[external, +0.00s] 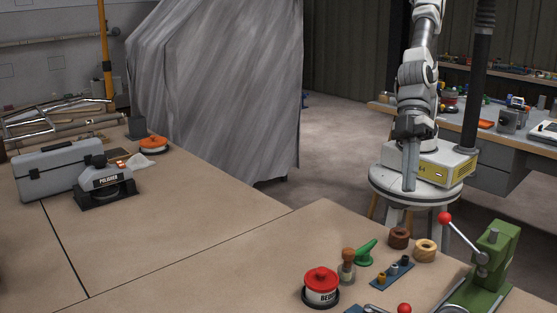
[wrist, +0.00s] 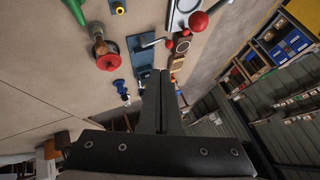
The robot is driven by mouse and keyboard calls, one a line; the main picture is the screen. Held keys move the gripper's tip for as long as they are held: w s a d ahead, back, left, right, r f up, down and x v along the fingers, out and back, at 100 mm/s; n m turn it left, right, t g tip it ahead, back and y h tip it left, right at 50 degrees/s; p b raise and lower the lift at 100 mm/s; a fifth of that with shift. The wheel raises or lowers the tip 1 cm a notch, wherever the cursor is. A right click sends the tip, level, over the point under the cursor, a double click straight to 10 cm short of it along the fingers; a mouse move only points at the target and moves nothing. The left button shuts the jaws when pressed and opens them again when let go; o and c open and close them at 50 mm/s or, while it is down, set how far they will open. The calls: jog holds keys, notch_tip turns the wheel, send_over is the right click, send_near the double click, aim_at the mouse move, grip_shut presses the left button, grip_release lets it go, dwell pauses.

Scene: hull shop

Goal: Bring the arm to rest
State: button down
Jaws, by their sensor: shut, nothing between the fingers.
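My gripper (external: 410,186) hangs below the arm at the right of the external view, pointing down, beyond the far edge of the near bench. Its two fingers are together and empty. In the wrist view the closed fingers (wrist: 160,76) rise up the middle, with nothing between them. No object touches the fingertips in either view.
The near bench (external: 225,268) carries a red-lidded pot (external: 321,286), a green-handled tool (external: 366,252), brown rings (external: 425,250) and a green lever press (external: 487,270). A polisher (external: 106,187) and grey case (external: 60,170) stand left. A cluttered bench (external: 545,143) stands behind right.

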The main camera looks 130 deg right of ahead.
jog(key=s+d+r+n+h+p, duration=0.15)
jog(key=s+d+r+p, duration=0.25)
jog(key=s+d+r, duration=1.05)
jog(key=s+d+h+p, duration=0.3)
jog(key=s+d, duration=0.9)
jog(key=s, duration=0.2)
jog(key=shift+s+g, duration=0.4)
